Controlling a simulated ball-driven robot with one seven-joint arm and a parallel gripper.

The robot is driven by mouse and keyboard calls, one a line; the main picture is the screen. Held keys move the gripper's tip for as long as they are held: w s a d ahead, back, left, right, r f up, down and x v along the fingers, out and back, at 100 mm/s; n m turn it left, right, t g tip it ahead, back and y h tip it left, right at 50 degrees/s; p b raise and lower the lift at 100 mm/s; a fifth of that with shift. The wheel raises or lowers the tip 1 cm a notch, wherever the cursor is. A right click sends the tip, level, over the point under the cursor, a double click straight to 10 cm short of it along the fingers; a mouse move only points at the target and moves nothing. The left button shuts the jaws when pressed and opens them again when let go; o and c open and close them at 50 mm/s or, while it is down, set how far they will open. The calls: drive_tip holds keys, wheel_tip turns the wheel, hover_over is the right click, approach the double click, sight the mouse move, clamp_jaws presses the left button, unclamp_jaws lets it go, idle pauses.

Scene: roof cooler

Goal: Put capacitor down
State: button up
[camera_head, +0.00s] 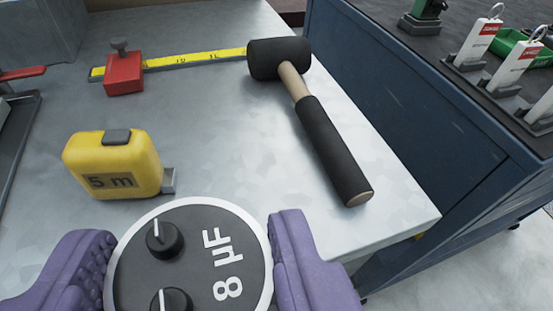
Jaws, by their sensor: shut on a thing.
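The capacitor (200,250) is a round can seen from its top, with a dark face, a pale rim, two black knob-like terminals and the marking "8 µF". My gripper (190,262) has purple padded fingers, one on each side of the capacitor, and is shut on it. The capacitor is at the bottom of the view, in front of the grey bench top (220,120). Its lower side is hidden, so I cannot tell whether it touches the bench.
A yellow tape measure (112,165) stands just beyond the capacitor, to the left. A black mallet (325,140) lies to the right. A yellow rule (195,60) with a red slider (124,74) lies behind. Bare bench lies between them. A blue cabinet (410,110) adjoins the right edge.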

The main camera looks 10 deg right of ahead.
sight(204, 201)
drive_tip(key=b+x, duration=0.2)
drive_tip(key=b, duration=0.3)
drive_tip(key=r+b+x, duration=0.1)
drive_tip(key=b+x, duration=0.1)
drive_tip(key=b, duration=0.3)
drive_tip(key=shift+w+d+f, duration=0.15)
drive_tip(key=shift+w, duration=0.35)
drive_tip(key=shift+d+b+x, duration=0.15)
drive_tip(key=shift+b+x, duration=0.3)
drive_tip(key=shift+x, duration=1.75)
drive_tip(key=shift+d+b+x, duration=0.2)
drive_tip(key=shift+b+x, duration=0.2)
drive_tip(key=shift+x, duration=1.85)
drive_tip(key=shift+w+f, duration=0.1)
drive_tip(key=o, duration=1.3)
